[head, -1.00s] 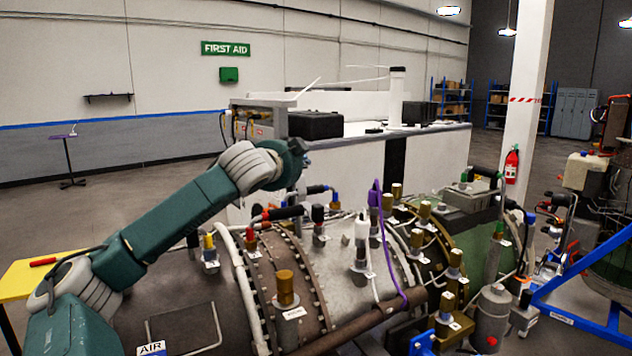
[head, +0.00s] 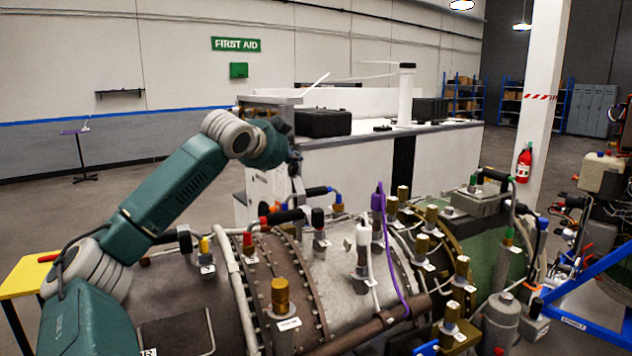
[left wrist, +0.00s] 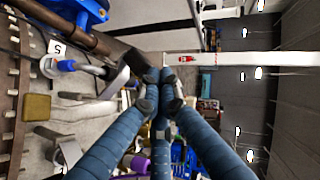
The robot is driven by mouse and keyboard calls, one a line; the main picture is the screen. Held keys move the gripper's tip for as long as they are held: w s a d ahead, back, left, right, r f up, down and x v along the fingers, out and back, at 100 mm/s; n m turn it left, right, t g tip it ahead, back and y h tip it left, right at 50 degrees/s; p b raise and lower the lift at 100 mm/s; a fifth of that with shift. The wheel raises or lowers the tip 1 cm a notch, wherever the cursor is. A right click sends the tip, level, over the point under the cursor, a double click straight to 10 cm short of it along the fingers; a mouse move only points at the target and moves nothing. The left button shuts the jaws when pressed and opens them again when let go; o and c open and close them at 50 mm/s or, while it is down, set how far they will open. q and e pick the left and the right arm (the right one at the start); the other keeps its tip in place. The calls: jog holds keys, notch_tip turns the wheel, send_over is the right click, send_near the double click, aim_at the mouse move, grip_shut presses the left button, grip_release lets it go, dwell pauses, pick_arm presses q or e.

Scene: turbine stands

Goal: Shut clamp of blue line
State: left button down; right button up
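The blue line's clamp shows in the head view as a blue-capped fitting (head: 337,197) with a black handle (head: 318,191) reaching left from it. In the left wrist view the blue end (left wrist: 67,66) lies at the left, and a black grip (left wrist: 138,63) on a metal lever lies beside my fingertips. My left gripper (head: 298,182) hangs just left of the handle, palm down. In the left wrist view its blue fingers (left wrist: 160,92) converge, tips close together, with nothing visible between them. I cannot tell whether they touch the grip. My right gripper is out of view.
The red-banded fitting (head: 283,215) with its black handle stands close in front of my left gripper. A purple line (head: 379,200) and several brass fittings rise to the right. A white cabinet (head: 350,165) stands behind the turbine.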

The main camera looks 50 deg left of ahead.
pick_arm(q)
jog(key=w+a+f+p, duration=0.1)
jog(key=a+f+p, duration=0.2)
jog(key=a, duration=0.3)
jog(key=shift+w+a+f+n+g+h+p, duration=0.3)
jog(key=shift+p, duration=0.15)
jog(key=shift+r+p, duration=0.8)
